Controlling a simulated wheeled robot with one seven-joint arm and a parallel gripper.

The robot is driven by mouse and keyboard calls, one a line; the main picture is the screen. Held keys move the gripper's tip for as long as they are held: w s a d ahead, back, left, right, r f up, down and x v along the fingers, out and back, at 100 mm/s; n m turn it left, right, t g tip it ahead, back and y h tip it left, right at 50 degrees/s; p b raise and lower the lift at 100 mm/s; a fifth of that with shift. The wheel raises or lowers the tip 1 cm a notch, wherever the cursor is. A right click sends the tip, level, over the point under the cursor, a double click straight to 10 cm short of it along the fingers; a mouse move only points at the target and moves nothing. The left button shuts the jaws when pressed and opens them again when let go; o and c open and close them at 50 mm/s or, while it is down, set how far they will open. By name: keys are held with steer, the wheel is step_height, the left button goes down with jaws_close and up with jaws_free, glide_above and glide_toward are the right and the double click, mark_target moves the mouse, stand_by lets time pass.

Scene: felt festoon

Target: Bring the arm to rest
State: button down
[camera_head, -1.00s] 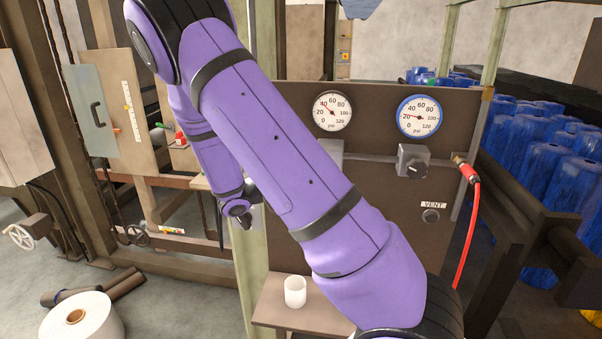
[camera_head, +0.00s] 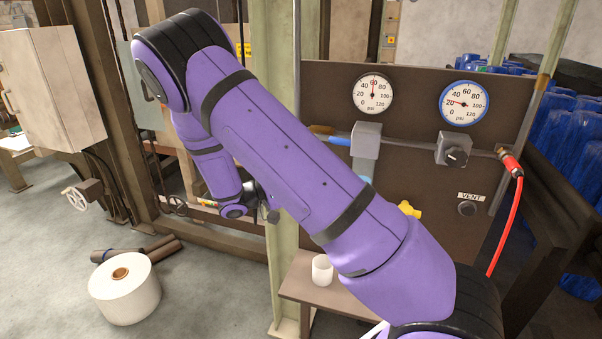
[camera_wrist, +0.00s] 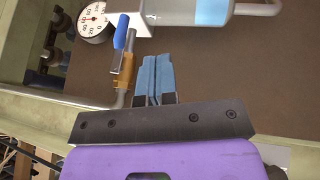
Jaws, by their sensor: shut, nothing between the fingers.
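My purple arm (camera_head: 290,175) crosses the head view from lower right to an elbow at upper left. Its forearm hangs down behind to a dark wrist joint left of centre. My gripper is hidden behind the arm in the head view. In the wrist view my gripper (camera_wrist: 153,80) shows two blue-grey fingers shut together with nothing between them. They are in front of the brown panel, close to the right of a brass valve (camera_wrist: 122,70) with a blue handle (camera_wrist: 121,32); they look apart from it.
The brown panel (camera_head: 440,105) carries a left gauge (camera_head: 373,93), a blue-rimmed gauge (camera_head: 464,102), a dark knob (camera_head: 457,157) and a red hose (camera_head: 507,225). A white cup (camera_head: 322,270) stands on a small shelf (camera_head: 303,291). A white roll (camera_head: 125,290) lies on the floor at left.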

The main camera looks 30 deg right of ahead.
steer(key=shift+a, duration=0.15)
steer(key=s+a+r+n+t+y, duration=0.1)
steer(key=s+a+r+t+y, duration=0.1)
steer(key=s+r+t+y, duration=0.2)
steer(key=s+a+r+n+t+y, duration=0.1)
steer(key=s+a+r+t+y, duration=0.2)
steer(key=s+r+t+y, duration=0.2)
steer(key=s+a+r+n+t+y, duration=0.1)
steer(key=s+r+t+y, duration=0.3)
steer(key=s+r+y, duration=0.6)
steer(key=s+a+r, duration=0.1)
steer(key=s+r, duration=0.1)
steer(key=s, duration=0.3)
steer(key=shift+s+a+n, duration=0.35)
steer(key=shift+s+n, duration=0.05)
steer(key=shift+d, duration=0.1)
stand_by(0.6)
